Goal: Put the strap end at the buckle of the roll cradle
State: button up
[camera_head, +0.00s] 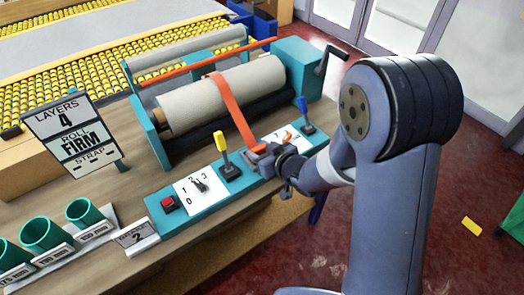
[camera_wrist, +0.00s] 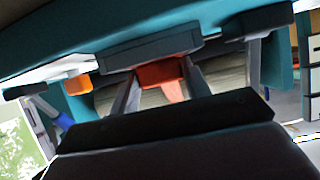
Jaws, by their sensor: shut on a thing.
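The orange strap (camera_head: 235,115) runs over the pale rolled rug (camera_head: 215,92) in the teal roll cradle (camera_head: 300,68) and down its front. My gripper (camera_head: 262,155) is at the strap's lower end, just above the control panel's rear edge. In the wrist view my gripper (camera_wrist: 160,90) is shut on the red-orange strap end (camera_wrist: 161,73), which sits between the fingers. A grey bar (camera_wrist: 150,48) lies right beside the strap end there; I cannot tell whether it is the buckle or whether they touch. The buckle is not clearly visible in the head view.
A sign (camera_head: 75,135) reads layers 4, roll firm. Teal cups (camera_head: 84,213) stand front left. A crank (camera_head: 328,58) sticks out right.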

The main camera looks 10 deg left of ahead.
jog(key=o, duration=1.2)
jog(key=shift+f, duration=0.1)
jog(key=shift+r, duration=0.25)
jog(key=v, duration=1.2)
jog(key=shift+f+p, duration=0.15)
jog(key=shift+p, duration=0.25)
